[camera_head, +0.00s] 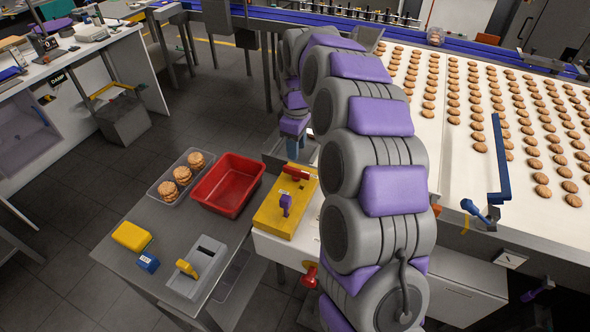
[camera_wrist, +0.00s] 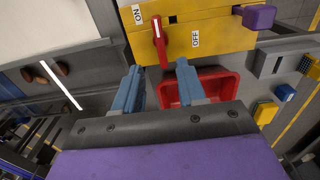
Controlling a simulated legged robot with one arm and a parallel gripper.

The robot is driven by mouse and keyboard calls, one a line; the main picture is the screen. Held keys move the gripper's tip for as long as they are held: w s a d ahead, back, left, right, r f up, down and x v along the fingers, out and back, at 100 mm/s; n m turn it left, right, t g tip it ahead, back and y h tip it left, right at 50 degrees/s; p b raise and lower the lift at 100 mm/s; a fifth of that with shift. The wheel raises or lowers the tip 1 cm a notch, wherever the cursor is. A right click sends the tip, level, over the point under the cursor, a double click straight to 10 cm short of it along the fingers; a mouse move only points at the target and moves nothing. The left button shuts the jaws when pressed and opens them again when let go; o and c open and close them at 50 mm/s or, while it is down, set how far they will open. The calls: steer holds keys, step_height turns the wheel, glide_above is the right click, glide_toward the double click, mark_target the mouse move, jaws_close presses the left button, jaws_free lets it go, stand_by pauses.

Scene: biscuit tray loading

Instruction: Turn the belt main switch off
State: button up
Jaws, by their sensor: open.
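The belt main switch is a red lever (camera_wrist: 160,44) on a yellow box (camera_wrist: 222,18). In the wrist view the lever's white-marked end lies near the ON label (camera_wrist: 138,13); the OFF label (camera_wrist: 195,39) is to its right. In the head view the red lever (camera_head: 297,172) is at the far end of the yellow box (camera_head: 272,213). My gripper (camera_wrist: 159,72) is open and empty. Its blue fingers appear either side of the lever's lower end in the wrist view, but I cannot tell if they touch it. In the head view my gripper (camera_head: 294,143) is just beyond the lever.
A purple knob (camera_head: 285,203) stands on the same box. A red bin (camera_head: 226,186) and a clear tray with biscuits (camera_head: 160,192) are to the left on a grey table (camera_head: 130,213). The biscuit belt (camera_head: 470,150) is right of my arm.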

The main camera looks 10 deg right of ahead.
mark_target(296, 169)
step_height(296, 169, down, 8)
steer(key=shift+r+b, duration=0.25)
steer(key=shift+b, duration=0.45)
steer(key=shift+a+f, duration=0.2)
steer(key=shift+f, duration=0.35)
steer(key=shift+d, duration=0.1)
steer(key=shift+d, duration=0.15)
steer(key=shift+c, duration=0.2)
steer(key=shift+r, duration=0.1)
jaws_close()
